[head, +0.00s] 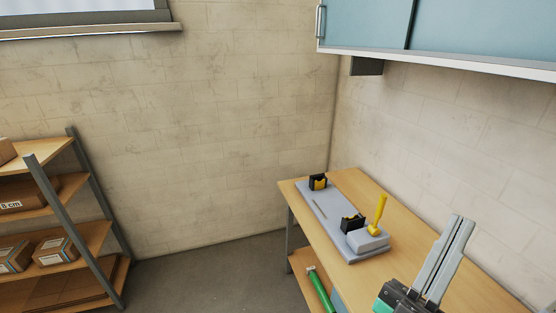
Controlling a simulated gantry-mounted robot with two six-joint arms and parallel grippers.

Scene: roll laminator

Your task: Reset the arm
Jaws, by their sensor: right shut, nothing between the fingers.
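My right gripper (461,220) is at the lower right, in front of the wooden table. Its two long grey fingers are together, point up and hold nothing. In this view it appears to the right of the roll laminator and apart from it. The laminator (325,208) is a long grey base on the table, with a black and yellow holder (318,182) at its far end and another (352,223) nearer. A yellow handle (380,210) stands upright on the grey block at its near end. My left gripper is out of view.
The wooden table (349,182) stands against the right wall, with a green roll (321,286) on its lower shelf. A blue cabinet (365,22) hangs above. A shelf rack (84,194) with several boxes stands at the left. The floor (215,280) between is clear.

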